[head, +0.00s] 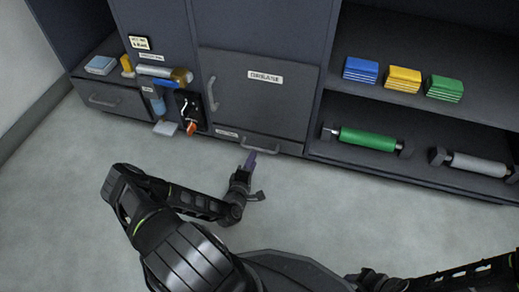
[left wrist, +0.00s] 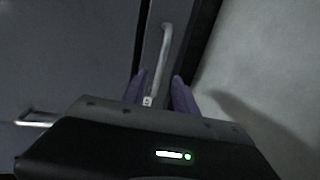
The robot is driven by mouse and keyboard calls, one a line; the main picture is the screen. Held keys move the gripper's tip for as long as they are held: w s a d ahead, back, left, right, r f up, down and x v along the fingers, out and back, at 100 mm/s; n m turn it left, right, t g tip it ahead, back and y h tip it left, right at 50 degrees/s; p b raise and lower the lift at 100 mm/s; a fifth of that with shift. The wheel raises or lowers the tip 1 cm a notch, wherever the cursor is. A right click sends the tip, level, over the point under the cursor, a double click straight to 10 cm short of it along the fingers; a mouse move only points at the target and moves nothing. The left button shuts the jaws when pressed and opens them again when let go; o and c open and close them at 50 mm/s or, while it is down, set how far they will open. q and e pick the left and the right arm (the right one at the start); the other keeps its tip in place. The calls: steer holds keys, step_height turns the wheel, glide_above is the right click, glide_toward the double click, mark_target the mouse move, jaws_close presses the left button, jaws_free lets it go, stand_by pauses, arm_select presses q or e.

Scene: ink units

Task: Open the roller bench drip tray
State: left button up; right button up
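The drip tray is a low, dark drawer front (head: 285,146) under the large lower door, flush with the cabinet. Its pale bar handle (head: 260,149) is near floor level, with a small white label (head: 227,134) to the left. In the left wrist view the handle (left wrist: 166,45) runs up the picture, just beyond my fingertips. My left gripper (head: 250,160) is open, its two purple fingers apart, pointing at the handle; contact cannot be told. It also shows in the left wrist view (left wrist: 158,82). My right gripper (head: 378,281) is low in the head view, its fingers unclear.
The labelled door (head: 262,95) above has its own handle (head: 212,94). At right, shelves hold blue, yellow and green packs (head: 403,79) and a green roller (head: 367,139). The floor (head: 60,190) is clear.

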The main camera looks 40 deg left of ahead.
mark_target(258, 149)
arm_select(q)
steer(key=b+x, duration=0.3)
steer(key=x, duration=0.4)
steer(key=shift+w+a+f, duration=0.1)
steer(key=shift+w+a, duration=0.05)
steer(key=shift+w, duration=0.2)
steer(key=shift+c, duration=0.4)
jaws_close()
stand_by(0.7)
